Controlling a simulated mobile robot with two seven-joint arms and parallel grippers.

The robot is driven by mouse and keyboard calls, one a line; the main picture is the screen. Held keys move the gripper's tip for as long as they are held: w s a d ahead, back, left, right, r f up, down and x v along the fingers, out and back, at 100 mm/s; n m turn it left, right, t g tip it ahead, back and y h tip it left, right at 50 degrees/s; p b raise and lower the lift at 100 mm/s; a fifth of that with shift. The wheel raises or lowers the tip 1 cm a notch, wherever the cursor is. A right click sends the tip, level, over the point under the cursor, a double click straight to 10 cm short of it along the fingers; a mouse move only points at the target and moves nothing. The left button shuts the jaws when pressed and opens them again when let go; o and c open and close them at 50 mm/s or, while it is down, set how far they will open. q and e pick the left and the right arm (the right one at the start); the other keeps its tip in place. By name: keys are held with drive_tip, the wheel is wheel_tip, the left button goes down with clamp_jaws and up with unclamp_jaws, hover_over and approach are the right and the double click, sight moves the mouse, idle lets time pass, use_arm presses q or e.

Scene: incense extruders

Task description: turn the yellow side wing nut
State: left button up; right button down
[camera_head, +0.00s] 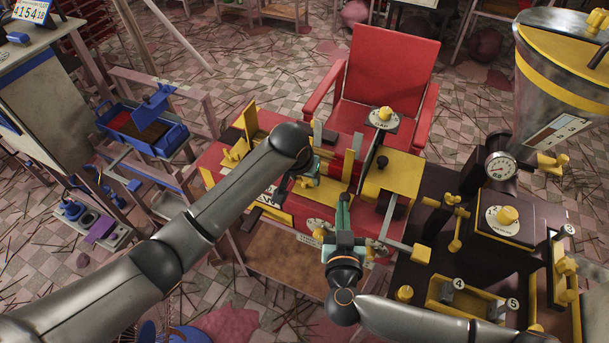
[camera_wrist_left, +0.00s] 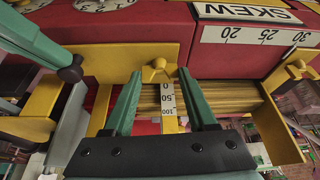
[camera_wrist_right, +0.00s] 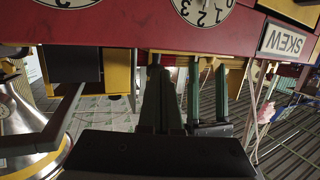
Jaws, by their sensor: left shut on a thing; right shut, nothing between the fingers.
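The yellow side wing nut (camera_wrist_left: 157,72) shows in the left wrist view, on the side of the red machine just above a small white scale marked 0, 50, 100. My left gripper (camera_wrist_left: 159,78) has its green fingers on either side of it and is shut on it; in the head view my left gripper (camera_head: 304,178) is partly hidden by its own wrist. My right gripper (camera_head: 344,200) is shut and empty, pointing up at the machine's near side, right of the left gripper. In the right wrist view its fingers (camera_wrist_right: 160,65) are together, beside my left gripper's green fingers.
A SKEW label (camera_wrist_left: 247,13) and ruler sit beside the nut. A red chair (camera_head: 390,75) stands behind the red machine. On the right is a dark machine with a gauge (camera_head: 501,166) and yellow knobs. A blue tray (camera_head: 142,130) is at left. Tiled floor shows between stands.

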idle(0.3)
use_arm(q)
drive_tip(key=o, duration=1.4)
drive_tip(key=shift+c, duration=0.2)
drive_tip(key=shift+r, duration=0.1)
drive_tip(key=v, duration=1.2)
drive_tip(key=shift+s, duration=0.15)
drive_tip(key=v, duration=1.1)
drive_tip(key=shift+s+r, duration=0.3)
drive_tip(key=shift+a, duration=0.1)
